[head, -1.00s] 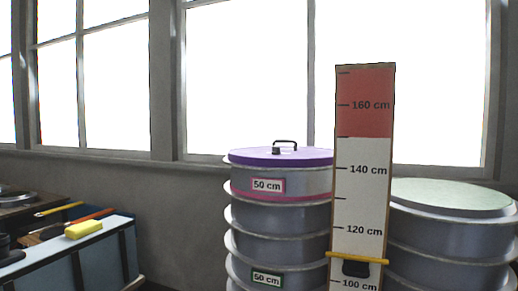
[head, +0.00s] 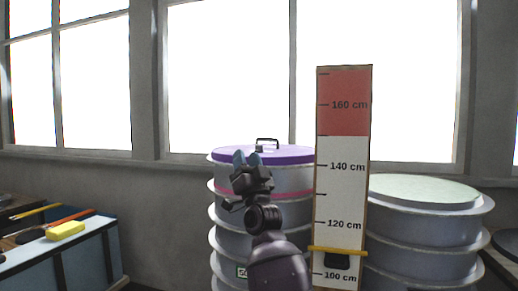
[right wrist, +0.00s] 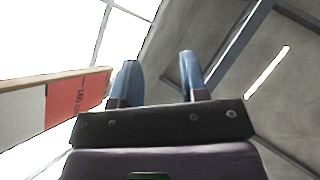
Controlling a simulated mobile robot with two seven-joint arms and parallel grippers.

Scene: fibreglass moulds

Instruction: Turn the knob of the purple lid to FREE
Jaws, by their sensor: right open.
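The purple lid (head: 290,154) lies on top of the stack of grey round moulds, left of the height board. A dark bail handle (head: 267,141) stands on the lid, with a small dark block, perhaps the knob (head: 259,148), at its foot. I cannot read any FREE mark or tell which way the knob points. My right gripper (head: 247,158) points up in front of the lid's left part and hides some of its rim. Its two blue fingers are apart and empty, as the right wrist view (right wrist: 158,75) also shows. My left gripper is not in view.
The height board (head: 342,185) stands right of the lidded stack (head: 290,213), with a yellow bar low across it. Another stack with a pale green top (head: 425,190) is farther right. A blue bench with a yellow sponge (head: 66,230) is at left. Windows are behind.

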